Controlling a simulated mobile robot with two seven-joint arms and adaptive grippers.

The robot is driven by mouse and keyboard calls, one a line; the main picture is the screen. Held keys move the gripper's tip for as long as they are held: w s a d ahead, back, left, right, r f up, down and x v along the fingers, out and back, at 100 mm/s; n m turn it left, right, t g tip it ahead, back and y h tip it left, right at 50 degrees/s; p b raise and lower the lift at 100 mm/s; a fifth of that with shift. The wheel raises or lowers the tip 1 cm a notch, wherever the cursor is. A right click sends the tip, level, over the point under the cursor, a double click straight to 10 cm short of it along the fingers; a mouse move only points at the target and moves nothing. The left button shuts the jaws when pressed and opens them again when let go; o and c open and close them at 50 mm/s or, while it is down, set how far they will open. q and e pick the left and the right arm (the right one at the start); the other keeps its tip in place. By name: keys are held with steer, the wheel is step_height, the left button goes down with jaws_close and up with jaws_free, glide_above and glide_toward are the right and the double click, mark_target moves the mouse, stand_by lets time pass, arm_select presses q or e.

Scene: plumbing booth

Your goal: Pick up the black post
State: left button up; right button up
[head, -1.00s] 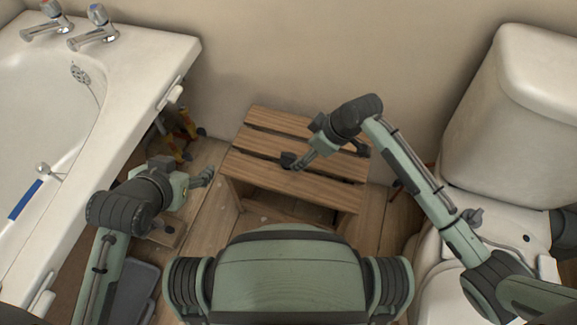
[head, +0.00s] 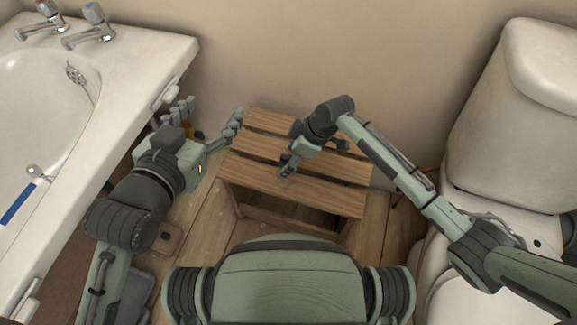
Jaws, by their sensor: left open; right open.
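I cannot clearly make out the black post in the head view. My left gripper (head: 210,116) is open beside the tub's outer side, left of the slatted wooden stool (head: 262,179). Its two fingers are spread, pointing toward the back wall, and I see nothing held between them. My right gripper (head: 315,160) is open over the stool's slats, with one finger toward the front left and the other toward the right. I see nothing held in it, and its wrist hides part of the stool top.
The white bathtub (head: 134,61) fills the left side. The toilet (head: 510,120) stands at the right. A yellow object (head: 199,136) is mostly hidden behind my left gripper. A dark grey tray-like object (head: 135,295) lies on the floor at lower left. The stool top is otherwise clear.

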steer(key=shift+a+f, duration=0.1)
steer(key=shift+f, duration=0.2)
arm_select(q)
steer(key=shift+w+d+r+t, duration=0.1)
steer(key=shift+d+r+t, duration=0.2)
steer(key=shift+r, duration=0.1)
arm_select(e)
steer(key=shift+w, duration=0.1)
steer(key=c, duration=1.2)
steer(key=shift+r, duration=0.1)
